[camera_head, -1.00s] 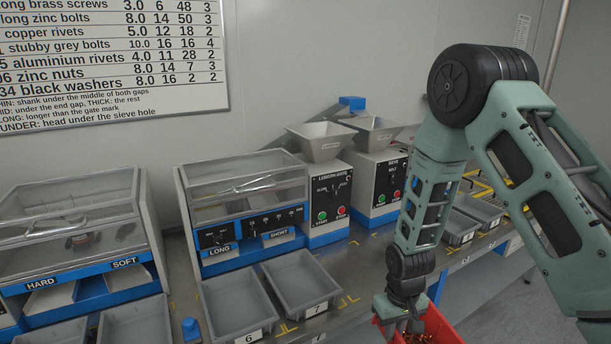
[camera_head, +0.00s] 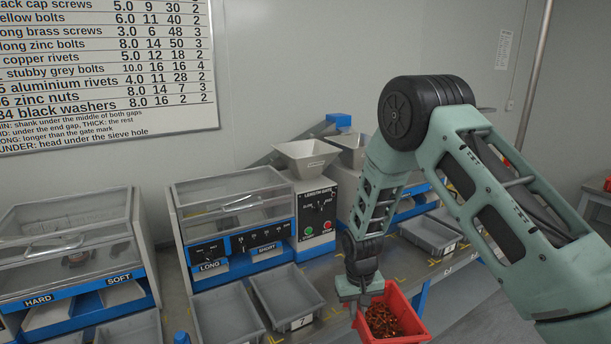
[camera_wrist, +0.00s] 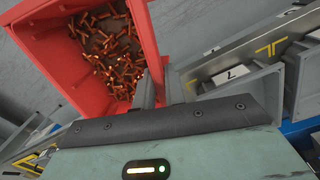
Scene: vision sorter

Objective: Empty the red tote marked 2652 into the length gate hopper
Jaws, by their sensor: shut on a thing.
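The red tote (camera_head: 413,305) holds a heap of copper-coloured fasteners (camera_head: 382,321) and hangs at the front edge of the bench in the head view. My gripper (camera_head: 360,290) is shut on the tote's near-left rim. In the wrist view the red tote (camera_wrist: 68,85) fills the upper left, with the fasteners inside, and my gripper (camera_wrist: 158,88) has its fingers at the rim. No marking on the tote is readable. The length gate hopper (camera_head: 306,157) is a grey funnel on the machine labelled LENGTH GATE (camera_head: 317,213), behind and left of the tote.
A second grey hopper (camera_head: 350,148) stands right of the length gate. A clear-lidded sorter (camera_head: 230,215) marked LONG and SHORT is to the left. Grey tray 7 (camera_head: 285,297) and another grey tray (camera_head: 226,315) lie on the bench. Another grey tray (camera_head: 428,235) lies behind my arm.

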